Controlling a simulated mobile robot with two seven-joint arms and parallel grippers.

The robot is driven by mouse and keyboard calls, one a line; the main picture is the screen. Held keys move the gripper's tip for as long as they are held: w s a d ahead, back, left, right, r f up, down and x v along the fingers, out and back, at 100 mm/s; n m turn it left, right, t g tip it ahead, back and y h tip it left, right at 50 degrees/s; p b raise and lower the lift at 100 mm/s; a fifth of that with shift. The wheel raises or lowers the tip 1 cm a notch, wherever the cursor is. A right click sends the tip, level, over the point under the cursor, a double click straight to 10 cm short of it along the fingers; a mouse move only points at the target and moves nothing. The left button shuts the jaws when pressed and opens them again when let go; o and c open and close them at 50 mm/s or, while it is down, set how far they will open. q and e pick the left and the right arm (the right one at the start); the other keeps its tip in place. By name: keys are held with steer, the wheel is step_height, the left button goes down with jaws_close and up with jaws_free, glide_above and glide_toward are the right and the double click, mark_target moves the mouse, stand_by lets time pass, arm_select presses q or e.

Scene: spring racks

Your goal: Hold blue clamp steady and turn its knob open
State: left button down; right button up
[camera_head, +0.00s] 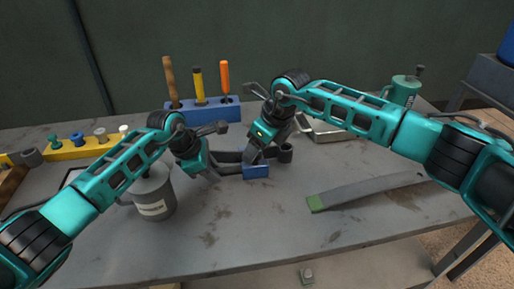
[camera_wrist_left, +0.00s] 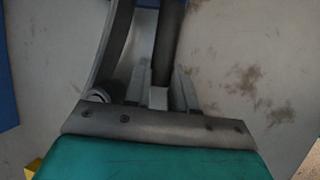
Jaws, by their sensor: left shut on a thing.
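The blue clamp (camera_head: 256,172) lies on the grey bench in the middle of the head view, with a blue block in front and dark grey bars behind. My left gripper (camera_head: 212,172) is at its left end, shut on a dark bar. In the left wrist view a dark bar (camera_wrist_left: 168,45) runs between the finger tips of my left gripper (camera_wrist_left: 161,92). My right gripper (camera_head: 252,152) reaches down just above the blue block; its fingers are too small to tell open from shut. A dark round end, possibly the knob (camera_head: 286,153), shows at the right.
A grey labelled can (camera_head: 153,195) stands left, near my left arm. A blue rack (camera_head: 205,109) with several handled tools stands behind. A metal tray (camera_head: 322,131) is at the back right. A green-tipped grey strip (camera_head: 365,190) lies right. The bench front centre is clear.

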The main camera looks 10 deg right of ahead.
steer(key=v, duration=1.1)
steer(key=shift+a, duration=0.1)
arm_select(q)
steer(key=c, duration=0.8)
jaws_free()
steer(key=shift+c, duration=0.2)
